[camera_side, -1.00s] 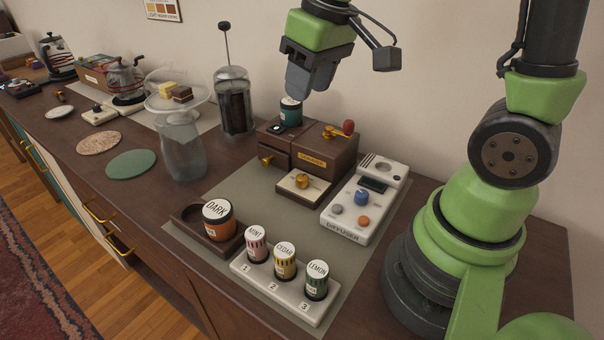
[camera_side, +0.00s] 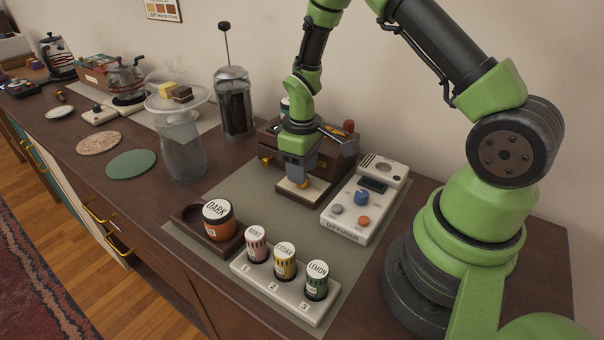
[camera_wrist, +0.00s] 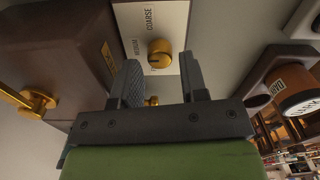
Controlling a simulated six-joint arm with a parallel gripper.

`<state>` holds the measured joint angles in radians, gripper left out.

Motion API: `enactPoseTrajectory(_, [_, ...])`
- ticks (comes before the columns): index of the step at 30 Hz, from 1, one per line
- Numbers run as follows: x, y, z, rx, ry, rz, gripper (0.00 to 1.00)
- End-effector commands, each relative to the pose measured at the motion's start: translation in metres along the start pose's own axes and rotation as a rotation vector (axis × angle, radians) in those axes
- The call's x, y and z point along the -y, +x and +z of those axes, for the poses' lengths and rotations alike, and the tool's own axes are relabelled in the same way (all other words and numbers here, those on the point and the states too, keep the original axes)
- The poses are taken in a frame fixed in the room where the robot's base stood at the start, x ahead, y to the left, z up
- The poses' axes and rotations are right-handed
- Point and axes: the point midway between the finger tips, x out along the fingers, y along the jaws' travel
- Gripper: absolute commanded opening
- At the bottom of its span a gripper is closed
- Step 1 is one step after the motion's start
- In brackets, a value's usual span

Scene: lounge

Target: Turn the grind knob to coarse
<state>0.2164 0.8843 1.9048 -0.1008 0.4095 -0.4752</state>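The brass grind knob (camera_wrist: 160,53) sits on a pale plate (camera_wrist: 140,20) at the front of the brown grinder box (camera_side: 340,155). COARSE and MEDIUM show on the plate in the wrist view; a third label is mostly hidden, and the knob's exact setting is hard to read. My gripper (camera_wrist: 161,72) is open, its two dark fingers apart on either side of the knob's line. In the side view my gripper (camera_side: 297,176) is low over the plate and mostly hides the knob. I cannot tell whether a finger touches it.
A white diffuser (camera_side: 345,222) with knobs stands close to the right. A DARK jar (camera_side: 219,226) in a wooden tray (camera_side: 188,214) and a rack (camera_side: 262,281) of small jars stand in front. A brass drawer knob (camera_wrist: 38,101) sticks out from the box.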

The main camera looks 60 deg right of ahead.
Motion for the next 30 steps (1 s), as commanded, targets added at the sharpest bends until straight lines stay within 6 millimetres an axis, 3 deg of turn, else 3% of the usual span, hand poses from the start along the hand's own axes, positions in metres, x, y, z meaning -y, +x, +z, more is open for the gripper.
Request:
enactPoseTrajectory(6, [0.0,0.019,0.0,0.0,0.001,0.0,0.4])
enactPoseTrajectory(14, [0.0,0.021,-0.001,-0.002,0.001,0.001,0.4])
enactPoseTrajectory(15, [0.0,0.021,-0.001,-0.002,0.001,0.0,0.38])
enactPoseTrajectory(19, [0.0,0.021,-0.001,-0.002,0.001,0.0,0.08])
enactPoseTrajectory(20, [0.0,0.021,-0.001,-0.002,0.001,0.0,0.05])
enactPoseTrajectory(30, [0.0,0.021,0.0,-0.001,0.043,0.0,0.05])
